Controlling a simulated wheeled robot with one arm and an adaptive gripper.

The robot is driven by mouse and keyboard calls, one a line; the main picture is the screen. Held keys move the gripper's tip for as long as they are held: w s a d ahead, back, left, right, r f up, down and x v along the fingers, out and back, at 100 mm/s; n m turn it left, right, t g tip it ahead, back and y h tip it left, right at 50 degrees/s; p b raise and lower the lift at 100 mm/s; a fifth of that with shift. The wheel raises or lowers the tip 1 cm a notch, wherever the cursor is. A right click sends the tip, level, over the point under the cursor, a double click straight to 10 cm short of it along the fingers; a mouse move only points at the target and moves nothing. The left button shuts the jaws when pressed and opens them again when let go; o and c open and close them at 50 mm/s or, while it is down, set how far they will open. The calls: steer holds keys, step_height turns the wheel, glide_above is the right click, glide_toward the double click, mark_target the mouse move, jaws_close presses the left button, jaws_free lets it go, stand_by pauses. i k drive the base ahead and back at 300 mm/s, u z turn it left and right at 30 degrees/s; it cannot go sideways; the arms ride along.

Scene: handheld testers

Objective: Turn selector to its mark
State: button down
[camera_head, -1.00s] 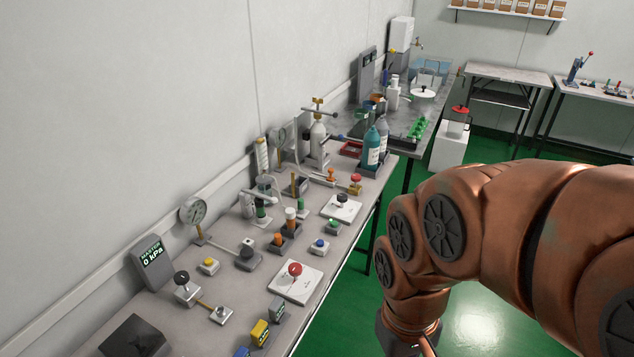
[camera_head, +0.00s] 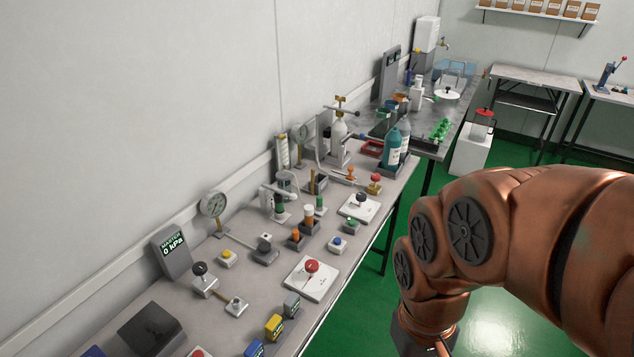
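Two knobs on white square plates stand on the long bench (camera_head: 240,285) along the left wall. The nearer plate (camera_head: 322,285) carries a red knob (camera_head: 312,266). The farther plate (camera_head: 366,209) carries a dark knob (camera_head: 361,199). I cannot tell which one is the selector; their marks are too small to read. My copper arm reaches down at the right, over the green floor and apart from the bench. My gripper is below the bottom edge of the picture and its fingers do not show.
Green floor (camera_head: 370,318) lies open between bench and arm. A white pedestal (camera_head: 470,155) stands farther back.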

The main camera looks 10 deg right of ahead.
mark_target(361, 196)
steer(key=z, duration=0.7)
steer(key=i, duration=0.7)
steer(key=u, duration=1.75)
